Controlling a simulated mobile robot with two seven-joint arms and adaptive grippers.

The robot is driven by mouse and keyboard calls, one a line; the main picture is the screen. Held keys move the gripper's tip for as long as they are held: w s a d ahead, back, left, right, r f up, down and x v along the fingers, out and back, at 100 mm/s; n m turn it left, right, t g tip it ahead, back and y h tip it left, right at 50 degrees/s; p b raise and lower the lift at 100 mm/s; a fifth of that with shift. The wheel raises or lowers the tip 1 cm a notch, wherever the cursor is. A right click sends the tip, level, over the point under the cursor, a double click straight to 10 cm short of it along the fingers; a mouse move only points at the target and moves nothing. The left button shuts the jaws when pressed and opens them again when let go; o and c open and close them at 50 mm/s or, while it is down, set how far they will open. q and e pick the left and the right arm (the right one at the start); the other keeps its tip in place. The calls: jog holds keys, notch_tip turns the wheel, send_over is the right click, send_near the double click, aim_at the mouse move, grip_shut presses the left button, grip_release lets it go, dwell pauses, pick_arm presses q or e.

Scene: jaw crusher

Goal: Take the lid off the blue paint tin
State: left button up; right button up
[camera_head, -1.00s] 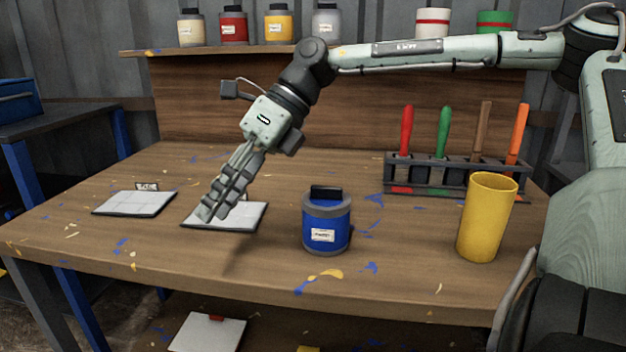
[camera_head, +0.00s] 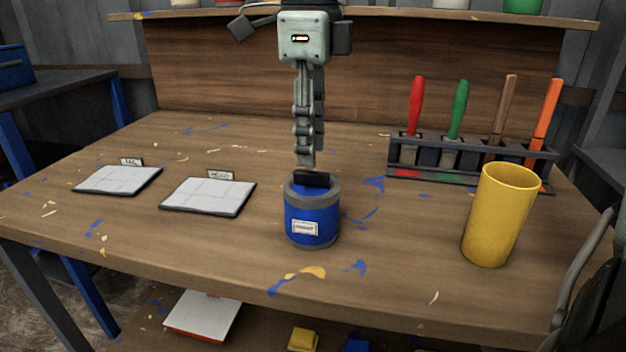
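The blue paint tin (camera_head: 312,222) stands upright on the workbench, with a grey rim and a pale label. Its lid (camera_head: 328,190) is on, with a black block-shaped handle (camera_head: 311,179) on top. My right gripper (camera_head: 306,162) points straight down just above the handle, its fingertips close to the handle's top. Its fingers are seen nearly edge-on and overlap, so the gap between them is hidden. I cannot tell whether they touch the handle. My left gripper is not in view.
A yellow cup (camera_head: 498,215) stands right of the tin. Behind it is a dark rack (camera_head: 440,180) of colored-handled tools. Two pale tiled pads (camera_head: 208,194) (camera_head: 118,179) lie to the left. The bench (camera_head: 180,245) is clear around the tin. A shelf (camera_head: 400,14) with tins runs along the back.

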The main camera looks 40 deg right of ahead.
aim_at(312, 171)
notch_tip(312, 171, down, 4)
jog(key=shift+r, duration=0.1)
grip_shut()
jog(key=shift+r, duration=0.1)
